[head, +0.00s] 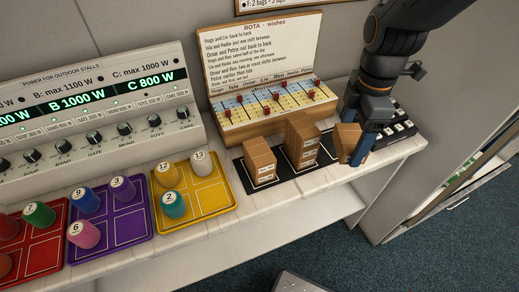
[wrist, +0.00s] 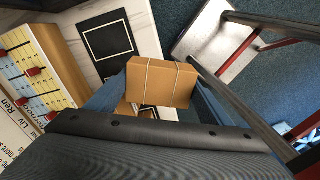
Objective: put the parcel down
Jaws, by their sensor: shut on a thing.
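A brown parcel with pale string (head: 346,143) is between the blue fingers of my gripper (head: 358,146), which is shut on it. In the wrist view the same parcel (wrist: 158,83) fills the space ahead of the dark gripper body. In the head view it is tilted, at the right end of the row of cartons; whether its bottom touches the shelf I cannot tell. A low stack of cartons (head: 260,161) stands on a black mat, and a taller stack (head: 301,139) stands to its right on another. A black mat with a pale outlined square (wrist: 108,42) lies bare in the wrist view.
The wooden rota board (head: 262,100) with red pegs stands behind the stacks. A black block with white keys (head: 401,130) lies right of my gripper. Yellow (head: 232,202), purple (head: 147,233) and red trays with cylinders are at left. The pale shelf's front edge (head: 330,178) is close.

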